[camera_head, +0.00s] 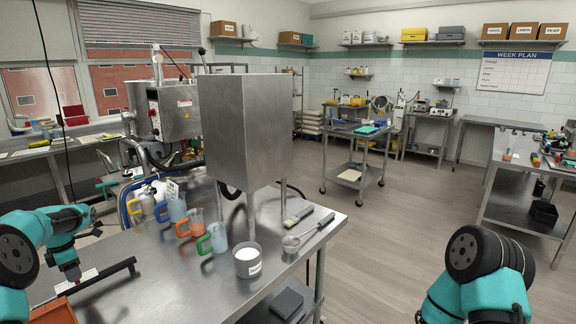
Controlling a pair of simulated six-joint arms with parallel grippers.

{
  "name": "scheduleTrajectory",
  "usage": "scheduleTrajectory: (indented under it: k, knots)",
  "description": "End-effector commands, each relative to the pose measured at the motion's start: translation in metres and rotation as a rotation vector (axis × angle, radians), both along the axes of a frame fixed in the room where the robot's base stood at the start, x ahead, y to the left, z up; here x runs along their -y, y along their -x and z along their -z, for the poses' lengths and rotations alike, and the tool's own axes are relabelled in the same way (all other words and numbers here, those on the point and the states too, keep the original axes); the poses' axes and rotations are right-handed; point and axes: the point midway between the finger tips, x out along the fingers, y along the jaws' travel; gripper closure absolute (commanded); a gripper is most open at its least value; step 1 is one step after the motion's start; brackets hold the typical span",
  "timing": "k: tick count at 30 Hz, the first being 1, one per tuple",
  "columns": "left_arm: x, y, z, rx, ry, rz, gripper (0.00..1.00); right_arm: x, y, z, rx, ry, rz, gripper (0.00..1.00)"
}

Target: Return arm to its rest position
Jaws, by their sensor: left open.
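My left arm, teal and black, comes in at the left edge over the steel table (190,290). Its gripper (72,274) points down near the tabletop, beside a dark bar and a small pale card. The gripper is small in view; it is open, and I see nothing held in it. My right arm (478,265) shows at the bottom right as a teal link and a black joint. It is clear of the table, and its gripper is out of view.
A steel box on legs (245,130) stands on the table. Several handled jugs (214,238), a grey labelled cup (247,260), a scoop (291,244) and a scraper (298,217) lie around it. An orange tray edge (54,312) is below the left arm. Open floor lies right.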

Motion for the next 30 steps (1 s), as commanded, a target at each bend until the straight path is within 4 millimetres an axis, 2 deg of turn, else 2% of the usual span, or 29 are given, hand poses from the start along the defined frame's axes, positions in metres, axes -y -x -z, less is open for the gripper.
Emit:
scheduleTrajectory:
  k: [5,21,30]
  knots:
    - [0.0,0.0,-0.017,0.002,-0.001,0.0,0.57,0.0,0.0,0.0,0.0,0.0,0.0,0.36]
    - [0.0,0.0,-0.099,0.003,-0.001,0.0,0.57,0.0,0.0,0.0,0.0,0.0,0.0,0.36]
    - [0.0,-0.001,-0.135,0.002,-0.001,0.0,0.57,0.0,0.0,0.0,0.0,0.0,0.0,0.36]
